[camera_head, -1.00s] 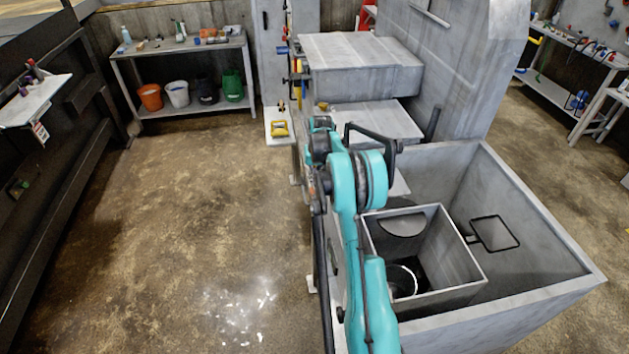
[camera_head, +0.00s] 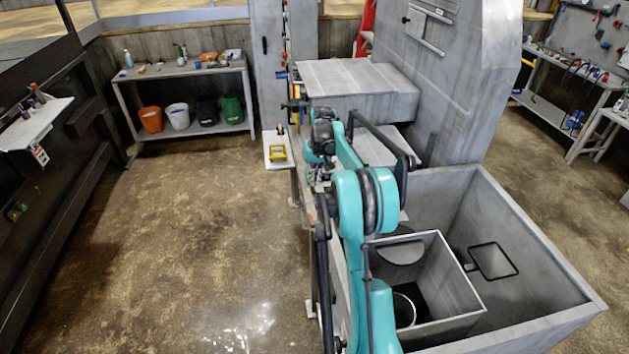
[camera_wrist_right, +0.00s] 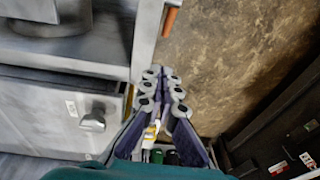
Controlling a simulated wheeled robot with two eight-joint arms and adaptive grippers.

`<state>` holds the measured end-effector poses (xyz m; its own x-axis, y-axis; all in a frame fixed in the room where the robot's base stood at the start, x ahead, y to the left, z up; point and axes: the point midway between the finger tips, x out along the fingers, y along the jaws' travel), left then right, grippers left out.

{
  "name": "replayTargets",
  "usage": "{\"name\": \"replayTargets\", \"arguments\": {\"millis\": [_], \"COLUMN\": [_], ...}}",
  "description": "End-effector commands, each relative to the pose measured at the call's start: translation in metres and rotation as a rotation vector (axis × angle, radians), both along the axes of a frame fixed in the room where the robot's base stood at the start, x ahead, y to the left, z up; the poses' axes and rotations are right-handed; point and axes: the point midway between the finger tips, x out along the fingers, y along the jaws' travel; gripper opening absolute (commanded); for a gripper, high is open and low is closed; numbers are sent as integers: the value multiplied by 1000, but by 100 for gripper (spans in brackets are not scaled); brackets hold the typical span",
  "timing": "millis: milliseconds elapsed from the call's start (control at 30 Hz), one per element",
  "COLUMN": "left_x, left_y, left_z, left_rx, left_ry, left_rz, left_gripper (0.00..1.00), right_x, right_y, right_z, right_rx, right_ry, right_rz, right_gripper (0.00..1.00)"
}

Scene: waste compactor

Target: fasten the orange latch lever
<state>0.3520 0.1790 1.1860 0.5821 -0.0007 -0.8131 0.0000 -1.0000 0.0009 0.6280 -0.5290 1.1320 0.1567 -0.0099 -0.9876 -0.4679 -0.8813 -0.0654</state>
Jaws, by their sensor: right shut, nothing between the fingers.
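In the right wrist view a short orange bar (camera_wrist_right: 170,21), which looks like the latch lever, sticks out at the edge of the grey compactor (camera_wrist_right: 110,45). My right gripper (camera_wrist_right: 164,76) is shut and empty. Its fingertips are apart from the orange bar, below it in that picture. In the head view my right gripper (camera_head: 297,105) is small and dark, beside the left edge of the grey compactor (camera_head: 360,78). The lever cannot be made out in the head view. My left gripper is not in view.
A grey open bin (camera_head: 540,245) stands at the right, with a smaller box (camera_head: 455,290) inside. The floor (camera_head: 200,230) at the left is clear.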

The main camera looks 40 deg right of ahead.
Motion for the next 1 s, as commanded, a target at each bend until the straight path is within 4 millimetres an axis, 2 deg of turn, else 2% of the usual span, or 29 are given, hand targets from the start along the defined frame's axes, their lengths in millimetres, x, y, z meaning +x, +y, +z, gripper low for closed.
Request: {"name": "replayTargets", "arguments": {"millis": [200,433,567,767,1000], "left_x": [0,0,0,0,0], "left_y": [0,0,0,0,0], "left_z": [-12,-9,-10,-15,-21], "left_rx": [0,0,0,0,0], "left_ry": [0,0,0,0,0], "left_rz": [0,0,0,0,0], "left_gripper": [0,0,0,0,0], "right_x": [-6,-6,-6,-1,5], "right_y": [3,3,3,3,4], "right_z": [0,2,-4,-37,-89], "right_rx": [16,17,17,17,16], "right_ry": [32,33,33,33,32], "right_rz": [-1,-1,-1,-1,-1], "right_gripper": [0,0,0,0,0]}}
